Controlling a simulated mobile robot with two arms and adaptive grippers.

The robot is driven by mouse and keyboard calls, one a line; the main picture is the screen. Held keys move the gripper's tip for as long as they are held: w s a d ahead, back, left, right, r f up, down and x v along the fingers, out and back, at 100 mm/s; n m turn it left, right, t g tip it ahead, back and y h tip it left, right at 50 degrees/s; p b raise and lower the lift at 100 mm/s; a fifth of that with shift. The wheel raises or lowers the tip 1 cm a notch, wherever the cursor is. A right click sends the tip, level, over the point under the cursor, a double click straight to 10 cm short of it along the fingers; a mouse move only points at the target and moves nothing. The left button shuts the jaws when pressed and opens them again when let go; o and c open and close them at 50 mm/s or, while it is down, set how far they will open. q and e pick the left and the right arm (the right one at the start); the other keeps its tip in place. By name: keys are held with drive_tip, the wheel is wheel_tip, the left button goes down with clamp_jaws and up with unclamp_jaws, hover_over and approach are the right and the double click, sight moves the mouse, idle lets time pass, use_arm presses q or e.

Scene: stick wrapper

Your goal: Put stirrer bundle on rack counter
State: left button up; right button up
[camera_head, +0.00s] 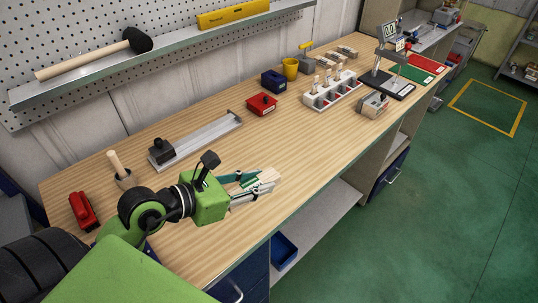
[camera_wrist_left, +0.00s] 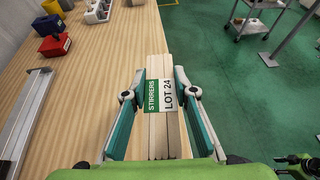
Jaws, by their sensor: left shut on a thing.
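The stirrer bundle (camera_wrist_left: 158,125) is a stack of pale wooden sticks with a green and white band reading STIRRERS LOT 24. My left gripper (camera_wrist_left: 160,100) is shut on it, with one finger along each side. In the head view the bundle (camera_head: 266,177) sticks out ahead of my left gripper (camera_head: 255,183), over the front part of the wooden workbench (camera_head: 215,165). Whether it touches the benchtop is hard to tell. I cannot tell for sure which surface is the rack counter.
A white holder (camera_head: 333,90) and a scale stand (camera_head: 387,84) are farther off. Green floor (camera_head: 430,180) is open at right.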

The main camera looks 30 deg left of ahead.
use_arm(q)
drive_tip(key=shift+s+a+r+n+t+y, duration=0.15)
drive_tip(key=shift+a+r+n+t+y, duration=0.15)
drive_tip(key=shift+y, duration=0.1)
drive_tip(key=shift+a+f+b, duration=0.2)
drive_tip(key=shift+f+b, duration=0.1)
drive_tip(key=shift+b, duration=0.45)
drive_tip(key=w+a+f, duration=0.2)
drive_tip(key=w, duration=0.1)
drive_tip(key=w+a+f, duration=0.6)
drive_tip(key=w, duration=0.1)
drive_tip(key=shift+a+f, duration=0.2)
drive_tip(key=shift+a, duration=0.05)
drive_tip(key=f, duration=0.3)
drive_tip(key=shift+w+a+f, duration=0.2)
drive_tip(key=shift+w, duration=0.1)
drive_tip(key=shift+f, duration=0.3)
use_arm(e)
drive_tip(key=shift+s+d+f, duration=0.5)
drive_tip(key=shift+d+f, duration=0.1)
drive_tip(key=shift+f, duration=0.2)
